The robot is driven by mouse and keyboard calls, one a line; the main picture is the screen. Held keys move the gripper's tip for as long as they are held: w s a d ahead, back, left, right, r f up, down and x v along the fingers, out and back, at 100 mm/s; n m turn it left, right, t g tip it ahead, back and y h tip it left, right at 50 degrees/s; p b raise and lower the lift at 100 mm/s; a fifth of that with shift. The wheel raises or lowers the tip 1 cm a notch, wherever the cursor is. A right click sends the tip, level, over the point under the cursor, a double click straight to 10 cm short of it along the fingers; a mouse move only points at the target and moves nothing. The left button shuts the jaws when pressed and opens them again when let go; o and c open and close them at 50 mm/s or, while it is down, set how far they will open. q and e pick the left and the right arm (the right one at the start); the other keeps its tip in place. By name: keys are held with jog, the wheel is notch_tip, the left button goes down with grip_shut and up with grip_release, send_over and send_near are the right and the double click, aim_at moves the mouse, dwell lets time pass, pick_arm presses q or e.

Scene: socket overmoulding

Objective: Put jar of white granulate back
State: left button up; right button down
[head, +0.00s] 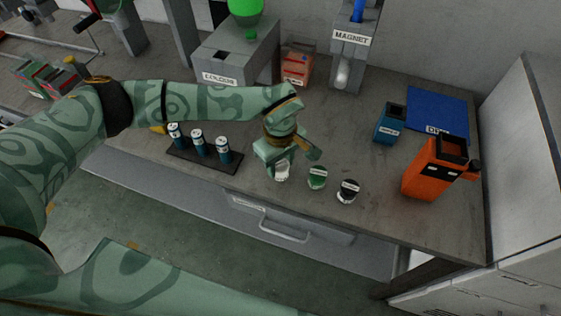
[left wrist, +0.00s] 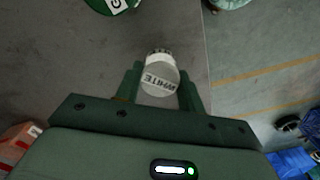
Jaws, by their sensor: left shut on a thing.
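My left gripper (head: 285,165) is shut on the jar of white granulate (head: 282,173), near the front edge of the grey bench. In the left wrist view the jar (left wrist: 160,75) sits between the two fingers, its "WHITE" label facing the camera. In the head view the fingers hide its upper part. I cannot tell whether its base touches the bench. A green jar (head: 317,178) and a black jar (head: 348,190) stand in a row to its right. My right gripper is not in view.
A dark rack (head: 180,155) with three blue cylinders (head: 198,140) stands to the left. An orange container (head: 433,168), a small blue box (head: 390,124) and a blue mat (head: 437,108) are to the right. The colour machine (head: 240,55) and magnet station (head: 351,45) stand behind.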

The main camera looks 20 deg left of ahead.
aim_at(280, 163)
pick_arm(q)
jog(key=o, duration=1)
jog(key=shift+f, duration=0.1)
jog(key=shift+c, duration=0.2)
notch_tip(280, 163, up, 12)
jog(key=p, duration=0.2)
